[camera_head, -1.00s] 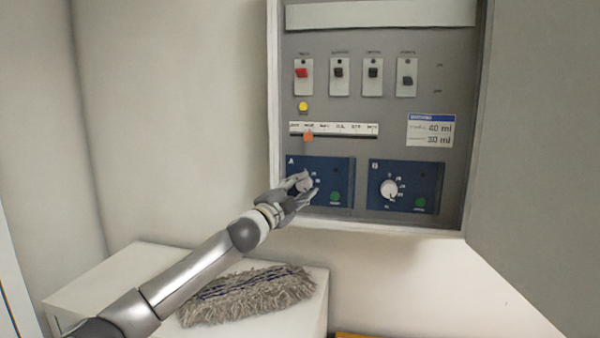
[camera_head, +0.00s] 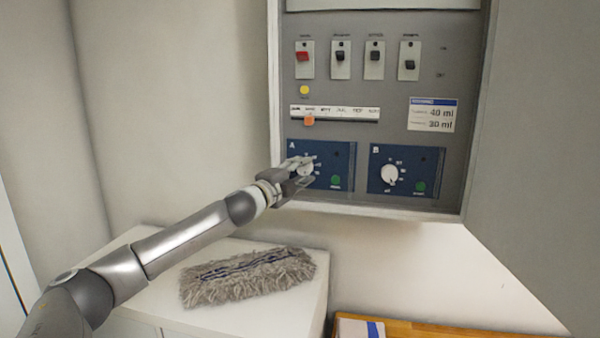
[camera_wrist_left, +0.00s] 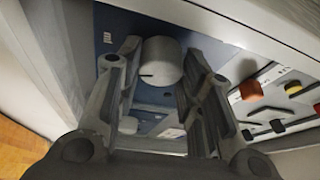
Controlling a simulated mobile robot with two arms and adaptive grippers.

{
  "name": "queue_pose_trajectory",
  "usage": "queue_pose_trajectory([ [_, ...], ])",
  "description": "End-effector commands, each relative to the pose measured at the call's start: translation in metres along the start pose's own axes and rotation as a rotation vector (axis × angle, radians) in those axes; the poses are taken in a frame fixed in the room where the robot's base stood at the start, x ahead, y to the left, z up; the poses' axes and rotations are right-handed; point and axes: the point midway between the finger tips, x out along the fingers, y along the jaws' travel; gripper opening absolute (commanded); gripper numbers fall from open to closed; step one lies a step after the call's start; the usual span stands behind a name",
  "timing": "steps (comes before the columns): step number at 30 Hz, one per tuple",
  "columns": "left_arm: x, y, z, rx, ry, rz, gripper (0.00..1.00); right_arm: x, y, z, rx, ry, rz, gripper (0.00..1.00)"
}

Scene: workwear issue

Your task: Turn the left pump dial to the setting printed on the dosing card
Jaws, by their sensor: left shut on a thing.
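The left pump dial (camera_head: 306,169) is a white knob on the blue panel marked A (camera_head: 343,160), low in the open cabinet. My left gripper (camera_head: 300,172) is at this dial and partly hides it. In the left wrist view the white knob (camera_wrist_left: 161,62) sits between the two fingers (camera_wrist_left: 155,80), which are shut on it. The dosing card (camera_head: 432,114) is white with a blue header, on the cabinet's back at the right. It reads about 40 ml above and 30 ml below; the small labels are too blurred to read. My right gripper is not in view.
A second dial (camera_head: 389,174) sits on the blue panel marked B (camera_head: 424,168). Above are several switches, one red (camera_head: 304,57), and an orange slider (camera_head: 309,120). The open cabinet door (camera_head: 530,130) stands at the right. A grey mop head (camera_head: 248,276) lies on a white cupboard below.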

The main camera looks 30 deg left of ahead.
Motion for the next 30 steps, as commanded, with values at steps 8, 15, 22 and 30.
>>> queue_pose_trajectory([
  [8, 0.000, 0.000, 0.000, 0.002, 0.000, 0.000, 0.57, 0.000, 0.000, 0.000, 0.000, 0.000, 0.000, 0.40],
  [15, 0.000, 0.000, 0.000, 0.001, 0.000, 0.000, 0.57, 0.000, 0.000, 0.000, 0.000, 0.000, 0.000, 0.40],
  [22, -0.009, 0.002, 0.000, 0.000, 0.000, 0.002, 0.57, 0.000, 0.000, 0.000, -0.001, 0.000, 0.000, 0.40],
  [30, -0.050, 0.003, 0.001, 0.001, -0.001, 0.004, 0.57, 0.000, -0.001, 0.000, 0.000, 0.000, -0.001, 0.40],
])
